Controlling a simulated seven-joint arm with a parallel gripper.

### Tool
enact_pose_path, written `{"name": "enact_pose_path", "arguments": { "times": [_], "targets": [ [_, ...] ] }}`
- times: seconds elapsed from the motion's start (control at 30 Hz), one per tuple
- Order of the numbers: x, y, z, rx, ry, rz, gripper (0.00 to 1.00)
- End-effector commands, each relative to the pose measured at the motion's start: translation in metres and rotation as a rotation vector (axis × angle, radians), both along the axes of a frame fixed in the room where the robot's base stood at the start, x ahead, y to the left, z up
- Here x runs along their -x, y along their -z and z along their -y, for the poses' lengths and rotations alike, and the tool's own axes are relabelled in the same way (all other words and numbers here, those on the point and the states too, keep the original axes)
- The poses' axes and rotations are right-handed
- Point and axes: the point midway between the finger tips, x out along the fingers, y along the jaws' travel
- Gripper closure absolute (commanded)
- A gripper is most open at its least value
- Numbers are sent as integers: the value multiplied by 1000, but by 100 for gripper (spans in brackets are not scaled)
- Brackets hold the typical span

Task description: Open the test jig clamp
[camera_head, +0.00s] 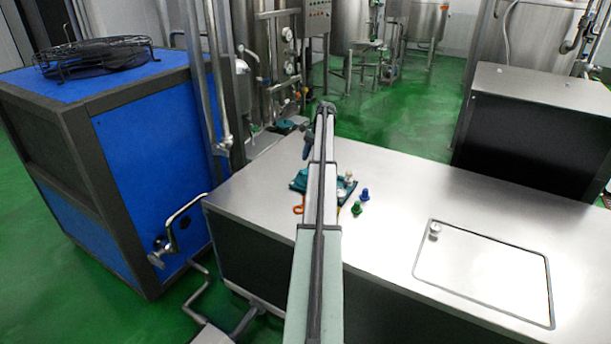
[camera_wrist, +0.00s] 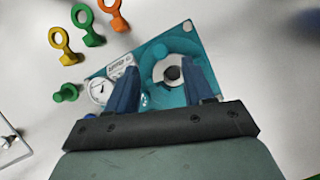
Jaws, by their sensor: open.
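The teal test jig (camera_wrist: 180,38) lies on the steel bench top under my gripper. It carries a white dial gauge (camera_wrist: 101,90), a printed label and a round pale ring with a dark grey centre (camera_wrist: 172,74). I cannot tell which part is the clamp; my fingers cover part of the jig. My gripper (camera_wrist: 160,63) is open, its two blue fingers apart on either side of the round fitting, with nothing seen held. I cannot tell if they touch it. In the head view the jig (camera_head: 298,182) is mostly hidden behind my arm.
Yellow (camera_wrist: 67,46), green (camera_wrist: 87,24) and orange (camera_wrist: 114,15) ring-headed pieces lie beside the jig. A green knob (camera_wrist: 66,93) is near its left side. Green (camera_head: 357,209) and blue (camera_head: 365,194) pegs stand right of my arm. The bench is clear toward the inset panel (camera_head: 485,270).

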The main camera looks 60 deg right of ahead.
Motion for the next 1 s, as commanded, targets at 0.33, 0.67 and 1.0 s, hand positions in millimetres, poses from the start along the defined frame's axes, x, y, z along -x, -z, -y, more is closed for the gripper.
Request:
{"name": "enact_pose_path", "arguments": {
  "times": [0.33, 0.67, 1.0],
  "targets": [
    [-6, 53, -22, 0, 0, 0, 48],
    [-9, 74, -29, 1, 0, 1, 48],
    [-10, 75, -29, 1, 0, 1, 53]
  ]
}}
